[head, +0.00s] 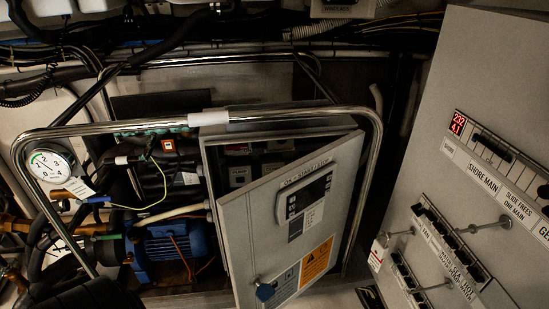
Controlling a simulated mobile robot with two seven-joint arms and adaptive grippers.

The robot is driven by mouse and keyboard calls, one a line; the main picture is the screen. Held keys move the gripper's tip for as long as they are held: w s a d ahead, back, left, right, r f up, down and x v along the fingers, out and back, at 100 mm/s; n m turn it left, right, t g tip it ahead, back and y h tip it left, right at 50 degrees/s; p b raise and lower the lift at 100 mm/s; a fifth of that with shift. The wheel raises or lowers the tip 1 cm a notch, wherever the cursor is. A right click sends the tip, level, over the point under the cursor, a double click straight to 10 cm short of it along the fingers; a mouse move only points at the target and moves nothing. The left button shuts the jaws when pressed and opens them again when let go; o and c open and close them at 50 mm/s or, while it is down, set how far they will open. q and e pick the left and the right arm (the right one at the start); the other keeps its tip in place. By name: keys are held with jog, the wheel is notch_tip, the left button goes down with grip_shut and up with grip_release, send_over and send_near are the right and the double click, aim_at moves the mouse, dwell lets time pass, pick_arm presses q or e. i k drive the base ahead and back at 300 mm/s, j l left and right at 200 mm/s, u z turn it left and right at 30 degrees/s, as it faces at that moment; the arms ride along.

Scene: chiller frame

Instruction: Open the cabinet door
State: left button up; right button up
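The grey cabinet door (262,222) stands partly open in the head view. Its left side is swung out from the cabinet (209,165), and the two meet near the right side. Through the gap above the door I see dark interior space with pale components (240,176). Neither gripper can be made out, and no gripper is seen touching the door.
A bent metal tube frame (375,150) passes over and around the cabinet. A round gauge (48,164) and a blue motor pump (165,250) are at left. A large grey switch panel (470,140) with protruding levers (485,226) stands at right, with a gap before the door.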

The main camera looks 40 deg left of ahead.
aim_at(262, 242)
jog(key=k+j+u, duration=0.1)
jog(key=u, duration=0.25)
jog(key=j+u, duration=0.1)
jog(key=u, duration=0.3)
jog(key=k+j+u, duration=0.1)
jog(key=u, duration=0.25)
jog(key=k+j+z, duration=0.1)
jog(key=k+j, duration=0.15)
jog(key=j, duration=0.15)
